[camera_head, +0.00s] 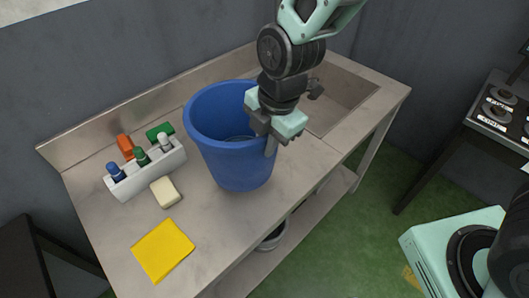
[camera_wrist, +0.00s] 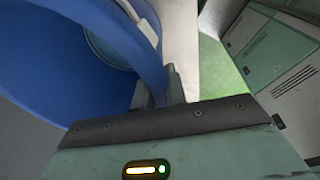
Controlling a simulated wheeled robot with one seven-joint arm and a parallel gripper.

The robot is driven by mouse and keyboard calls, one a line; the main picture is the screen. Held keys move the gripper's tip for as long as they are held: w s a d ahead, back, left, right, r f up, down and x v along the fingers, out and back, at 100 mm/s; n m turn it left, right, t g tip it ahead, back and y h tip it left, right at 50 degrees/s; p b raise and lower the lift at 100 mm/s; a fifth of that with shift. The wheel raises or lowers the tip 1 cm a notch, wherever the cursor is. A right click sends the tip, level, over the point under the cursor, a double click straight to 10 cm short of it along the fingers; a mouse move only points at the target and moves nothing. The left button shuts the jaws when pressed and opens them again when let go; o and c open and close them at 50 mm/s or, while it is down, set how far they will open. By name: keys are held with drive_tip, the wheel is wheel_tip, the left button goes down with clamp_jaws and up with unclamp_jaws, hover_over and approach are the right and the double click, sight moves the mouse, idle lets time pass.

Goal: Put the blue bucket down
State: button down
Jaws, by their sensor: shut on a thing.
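The blue bucket (camera_head: 237,168) is upright at the counter's middle in the head view, between the bottle caddy and the sink. I cannot tell whether its base touches the counter. My gripper (camera_head: 270,143) is shut on the bucket's right rim and wall, one finger showing outside. In the wrist view the bucket's rim (camera_wrist: 150,50) runs between the fingers of my gripper (camera_wrist: 160,88). Something pale blue, perhaps liquid, shows inside the bucket. The metal counter (camera_head: 215,232) has bare surface in front of the bucket.
A white caddy (camera_head: 148,172) with several bottles stands left of the bucket. A cream sponge (camera_head: 165,192) and a yellow cloth (camera_head: 162,249) lie in front of it. The sink (camera_head: 340,98) is at the right. A lower shelf (camera_head: 262,265) holds a grey container.

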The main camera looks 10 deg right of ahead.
sight(266, 161)
drive_tip(key=shift+f+p, duration=0.45)
drive_tip(key=shift+f, duration=1.65)
drive_tip(key=shift+f, duration=0.15)
drive_tip(key=c, duration=1.4)
unclamp_jaws()
drive_tip(key=shift+c, duration=0.2)
wheel_tip(266, 161, up, 11)
drive_tip(key=d+b, duration=0.2)
drive_tip(key=s+d+m, duration=0.2)
drive_tip(key=s+m, duration=0.5)
drive_tip(key=m, duration=0.1)
drive_tip(key=s+d+r+m+h, duration=0.1)
drive_tip(key=s+d+m, duration=0.1)
drive_tip(key=s+m, duration=0.6)
drive_tip(key=shift+s+d+m+g, duration=0.2)
drive_tip(key=shift+d+m+g, duration=0.1)
drive_tip(key=shift+m, duration=0.2)
drive_tip(key=shift+r, duration=0.1)
